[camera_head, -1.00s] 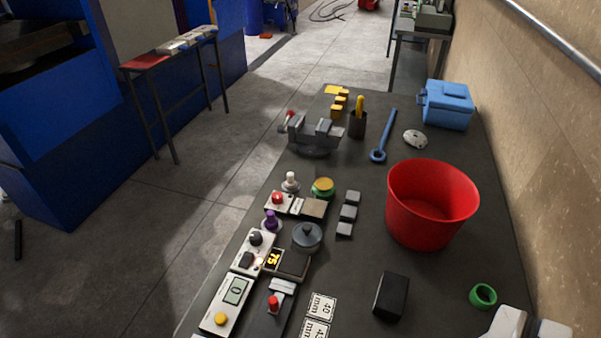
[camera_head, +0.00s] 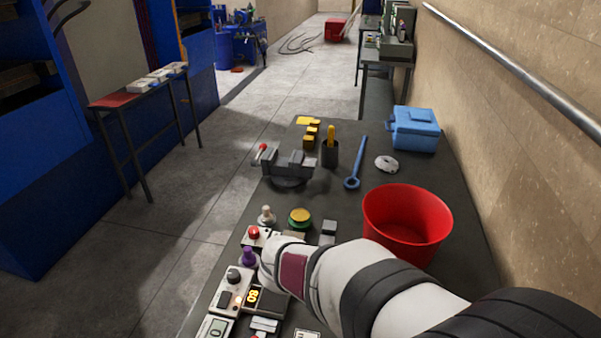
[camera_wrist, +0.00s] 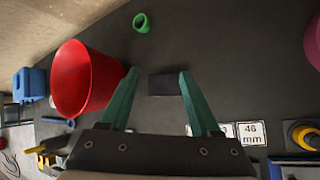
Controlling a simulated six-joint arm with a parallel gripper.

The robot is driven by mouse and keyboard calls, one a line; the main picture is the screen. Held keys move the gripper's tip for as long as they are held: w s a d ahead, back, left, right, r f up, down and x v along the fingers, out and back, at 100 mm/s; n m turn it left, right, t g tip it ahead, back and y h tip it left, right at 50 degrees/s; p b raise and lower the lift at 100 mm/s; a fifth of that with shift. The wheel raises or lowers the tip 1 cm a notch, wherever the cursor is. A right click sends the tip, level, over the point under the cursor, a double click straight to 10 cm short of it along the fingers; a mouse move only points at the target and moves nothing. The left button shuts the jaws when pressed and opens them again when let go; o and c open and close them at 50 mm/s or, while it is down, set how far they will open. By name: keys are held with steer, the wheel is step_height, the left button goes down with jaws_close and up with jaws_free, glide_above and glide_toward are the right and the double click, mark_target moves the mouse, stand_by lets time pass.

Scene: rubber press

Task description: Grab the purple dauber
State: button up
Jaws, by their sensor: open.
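The purple dauber (camera_head: 248,256) stands upright on the left side of the workbench in the head view, just behind a white control box. My white arm comes in from the lower right and its visible end is close to the dauber's right side. My gripper is not visible in the head view. In the wrist view, my gripper (camera_wrist: 158,73) has two green fingers spread wide apart, with nothing held between them. A black block (camera_wrist: 165,85) shows on the table beyond the fingers. I cannot clearly make out the dauber in the wrist view.
A white dauber (camera_head: 266,216) and a yellow-topped green pot (camera_head: 300,218) stand behind the purple one. A red bucket (camera_head: 405,222) is to the right. A vise (camera_head: 288,168) stands farther back. The control box (camera_head: 233,286) is in front of the dauber.

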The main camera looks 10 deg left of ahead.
steer(key=w+a+f+n+t, duration=0.2)
steer(key=w+a+n, duration=0.15)
steer(key=a, duration=0.25)
steer(key=w+a+f+n+t, duration=0.2)
steer(key=w+a+n+t, duration=0.1)
steer(key=a+n, duration=0.2)
steer(key=n+t+y, duration=0.5)
steer(key=n+y, duration=0.3)
steer(key=n, duration=0.6)
glide_toward(246, 254)
steer(key=x, duration=0.8)
steer(key=shift+w+f, duration=0.1)
steer(key=shift+w, duration=0.3)
jaws_close()
